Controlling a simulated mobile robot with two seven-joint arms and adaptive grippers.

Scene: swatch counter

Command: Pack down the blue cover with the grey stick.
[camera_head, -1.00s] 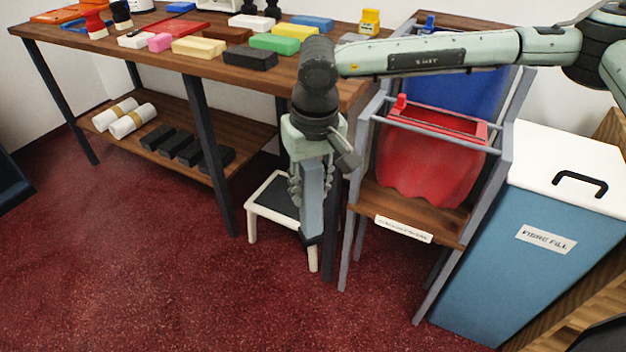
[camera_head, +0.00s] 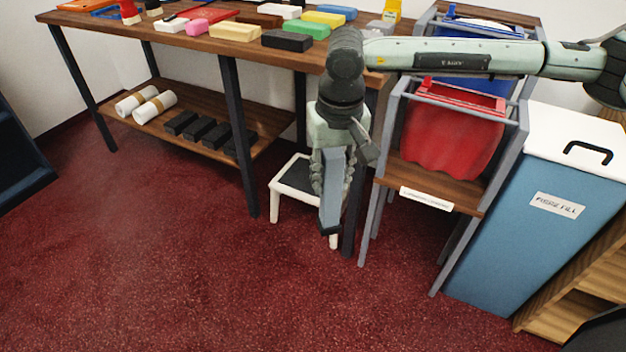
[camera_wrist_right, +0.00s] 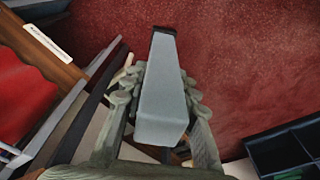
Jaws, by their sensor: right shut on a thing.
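My right gripper (camera_head: 332,178) is shut on the grey stick (camera_head: 332,200), a long tapered bar with a dark end that points down. The right wrist view also shows the stick (camera_wrist_right: 163,95) between the fingers of the right gripper (camera_wrist_right: 157,90). The blue cover (camera_head: 492,85) hangs in the rear of the grey-framed rack, behind a red cover (camera_head: 452,135). My right forearm hides part of the blue cover. The stick is in front of the rack and to its left, apart from both covers. My left gripper is not in view.
A wooden counter (camera_head: 160,24) with several coloured blocks runs along the back left. A white step stool (camera_head: 274,205) stands behind the gripper. The red floor at front left is clear.

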